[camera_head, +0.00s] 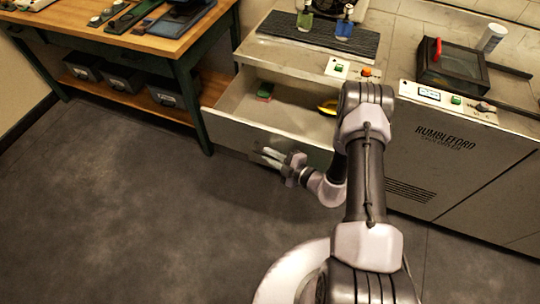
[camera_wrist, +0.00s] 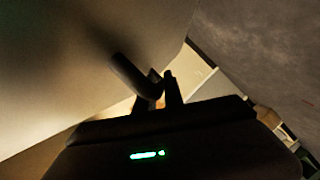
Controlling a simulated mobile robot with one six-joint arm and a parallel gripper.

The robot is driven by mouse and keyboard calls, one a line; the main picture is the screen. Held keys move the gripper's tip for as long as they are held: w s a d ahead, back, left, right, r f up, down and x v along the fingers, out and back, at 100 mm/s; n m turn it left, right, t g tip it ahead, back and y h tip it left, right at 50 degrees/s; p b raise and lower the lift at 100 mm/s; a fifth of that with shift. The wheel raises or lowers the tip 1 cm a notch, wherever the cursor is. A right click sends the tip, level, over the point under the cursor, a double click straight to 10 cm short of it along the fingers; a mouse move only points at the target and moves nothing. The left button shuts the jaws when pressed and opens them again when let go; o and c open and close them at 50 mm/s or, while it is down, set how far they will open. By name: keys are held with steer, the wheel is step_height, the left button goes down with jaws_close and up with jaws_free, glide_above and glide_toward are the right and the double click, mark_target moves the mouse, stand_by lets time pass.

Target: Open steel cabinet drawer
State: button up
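The steel cabinet drawer (camera_head: 236,129) is pulled out from the pale cabinet in the head view, its inside visible from above. A green and red block (camera_head: 265,91) and a yellow item (camera_head: 328,107) lie in it. My gripper (camera_head: 270,156) is low in front of the drawer's front panel. In the wrist view, a dark bar-like handle (camera_wrist: 135,77) on a pale panel runs to my gripper's fingers (camera_wrist: 164,85). The fingers look close together, and the bar's end meets or overlaps the left one. Whether they grip the bar is too dark to tell.
A wooden workbench (camera_head: 100,42) with dark bins on its lower shelf stands left of the drawer. Bottles on a dark mat (camera_head: 320,32) and a dark glass-topped box (camera_head: 452,69) are on the cabinet top. The grey floor (camera_head: 150,210) in front is clear.

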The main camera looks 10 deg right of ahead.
steer(key=shift+o, duration=0.8)
steer(key=p+v, duration=0.4)
steer(key=v, duration=1.3)
steer(key=shift+s, duration=0.25)
steer(key=shift+r, duration=0.1)
steer(key=s+a+r+n+g+y+b, duration=0.1)
steer(key=a+r+n+g, duration=0.4)
steer(key=r+n, duration=0.65)
steer(key=a+r+n+g+y+b, duration=0.1)
steer(key=a+r+n+g, duration=0.65)
steer(key=n, duration=0.65)
steer(key=s+r+n+t+h, duration=0.2)
steer(key=s+r+n+h, duration=0.2)
steer(key=r+n, duration=0.3)
steer(key=s+r+n+t+h+b, duration=0.1)
steer(key=s+r+n+t+h, duration=0.2)
steer(key=n, duration=1.4)
steer(key=s+r+h, duration=0.2)
steer(key=s+r, duration=0.1)
steer(key=r, duration=0.2)
steer(key=shift+s+a, duration=0.2)
steer(key=shift+s, duration=0.1)
